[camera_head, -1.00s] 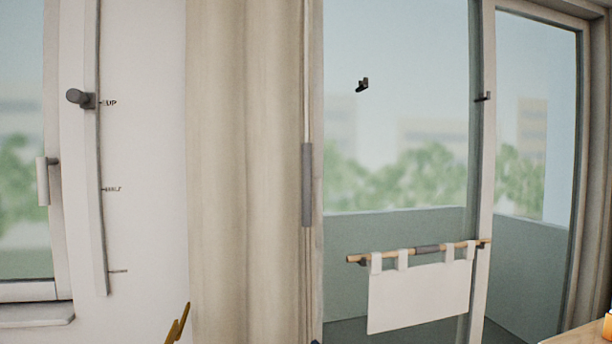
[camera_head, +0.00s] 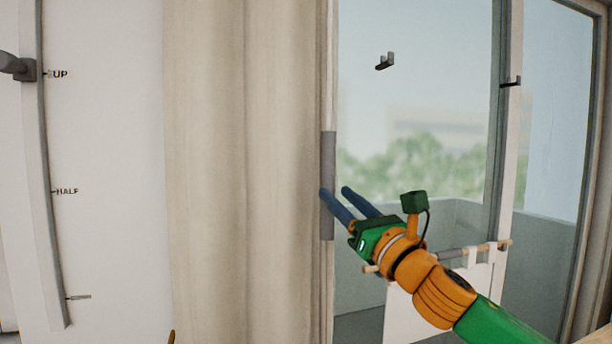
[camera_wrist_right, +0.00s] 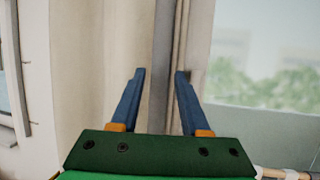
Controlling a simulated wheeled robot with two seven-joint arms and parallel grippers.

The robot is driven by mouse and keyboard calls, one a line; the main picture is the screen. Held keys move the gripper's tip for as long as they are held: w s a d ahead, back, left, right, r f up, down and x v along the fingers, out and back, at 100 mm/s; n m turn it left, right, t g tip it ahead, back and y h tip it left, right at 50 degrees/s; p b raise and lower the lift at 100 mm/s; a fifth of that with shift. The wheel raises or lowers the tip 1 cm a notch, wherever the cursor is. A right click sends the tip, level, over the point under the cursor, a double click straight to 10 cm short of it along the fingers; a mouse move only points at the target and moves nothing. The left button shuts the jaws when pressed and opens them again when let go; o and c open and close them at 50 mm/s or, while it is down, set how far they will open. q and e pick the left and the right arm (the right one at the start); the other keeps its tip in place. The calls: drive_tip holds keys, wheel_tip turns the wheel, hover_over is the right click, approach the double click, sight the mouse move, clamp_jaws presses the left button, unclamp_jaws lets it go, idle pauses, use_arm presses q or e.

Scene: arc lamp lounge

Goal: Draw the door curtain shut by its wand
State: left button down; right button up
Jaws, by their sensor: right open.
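The beige door curtain (camera_head: 240,150) hangs gathered in folds at the left side of the glass door. Its wand (camera_head: 328,160) hangs upright along the curtain's right edge, with a thick grey grip. My right gripper (camera_head: 334,191) is open, its blue fingers pointing at the lower part of the grip. In the right wrist view the grey wand (camera_wrist_right: 163,50) stands between the two open fingertips (camera_wrist_right: 160,73); I cannot see contact.
A wooden rail with a white cloth (camera_head: 403,312) crosses the door low, partly behind my right arm. Left of the curtain is a wall with a slider track (camera_head: 47,200) marked UP and HALF.

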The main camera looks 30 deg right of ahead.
sight(333, 172)
drive_tip(key=w+r+p, duration=0.1)
drive_tip(key=r, duration=0.1)
drive_tip(key=w+r+p, duration=0.1)
drive_tip(key=r, duration=0.1)
drive_tip(key=shift+w+d+p, duration=0.1)
drive_tip(key=shift+p, duration=0.25)
drive_tip(key=shift+w+f, duration=0.1)
drive_tip(key=shift+w, duration=0.9)
drive_tip(key=shift+w+f, duration=0.15)
drive_tip(key=shift+w, duration=0.1)
drive_tip(key=shift+s, duration=0.2)
drive_tip(key=shift+c, duration=1.4)
use_arm(q)
drive_tip(key=r, duration=0.1)
drive_tip(key=s+r, duration=0.1)
drive_tip(key=r, duration=0.1)
use_arm(e)
clamp_jaws()
